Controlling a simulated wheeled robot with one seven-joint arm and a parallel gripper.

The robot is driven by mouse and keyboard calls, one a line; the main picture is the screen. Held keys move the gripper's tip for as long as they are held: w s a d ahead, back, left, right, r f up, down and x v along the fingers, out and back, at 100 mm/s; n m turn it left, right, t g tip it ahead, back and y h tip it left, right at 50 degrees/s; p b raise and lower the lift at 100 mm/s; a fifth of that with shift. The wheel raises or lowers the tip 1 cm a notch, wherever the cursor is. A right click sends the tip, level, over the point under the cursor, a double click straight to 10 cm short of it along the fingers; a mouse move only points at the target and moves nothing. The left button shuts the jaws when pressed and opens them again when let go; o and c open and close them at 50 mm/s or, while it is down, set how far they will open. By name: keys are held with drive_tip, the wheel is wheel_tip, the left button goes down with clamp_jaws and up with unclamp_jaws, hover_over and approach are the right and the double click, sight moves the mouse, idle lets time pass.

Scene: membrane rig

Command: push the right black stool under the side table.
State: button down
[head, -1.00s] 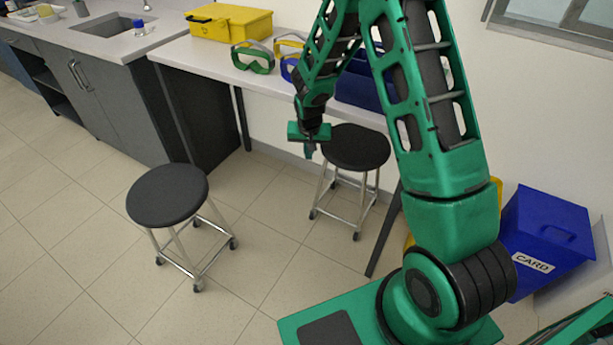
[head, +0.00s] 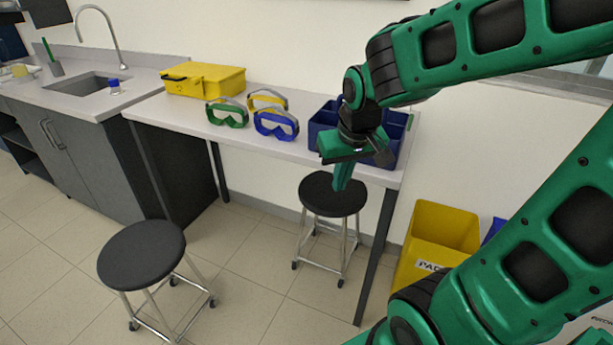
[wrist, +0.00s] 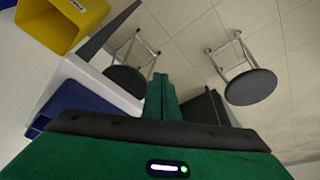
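The right black stool (head: 332,195) has a round black seat and metal legs. It stands at the front edge of the white side table (head: 200,126), with the back of its seat close to or just below the tabletop edge. In the wrist view the stool's seat (wrist: 128,82) is beside the table edge (wrist: 118,95). My gripper (head: 343,184) points down in front of the seat in the head view, covering part of it; contact cannot be told. Its green fingers (wrist: 160,98) are together and empty in the wrist view.
The left black stool (head: 141,253) stands in front, on open tiled floor. A dark table leg (head: 375,258) and a yellow bin (head: 440,240) are right of the right stool. Goggles (head: 276,124), a yellow case (head: 205,79) and a blue caddy (head: 322,120) stand on the table.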

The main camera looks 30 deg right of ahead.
drive_tip(key=s+d+m+g, duration=0.1)
drive_tip(key=s+d+m, duration=0.1)
drive_tip(key=s, duration=0.7)
drive_tip(key=s+d+m+g, duration=0.2)
drive_tip(key=s+d, duration=0.3)
drive_tip(key=s, duration=0.3)
drive_tip(key=shift+s+d+g+y, duration=0.2)
drive_tip(key=shift+s+g+y, duration=0.1)
drive_tip(key=shift+s+y, duration=0.1)
drive_tip(key=c, duration=2.5)
unclamp_jaws()
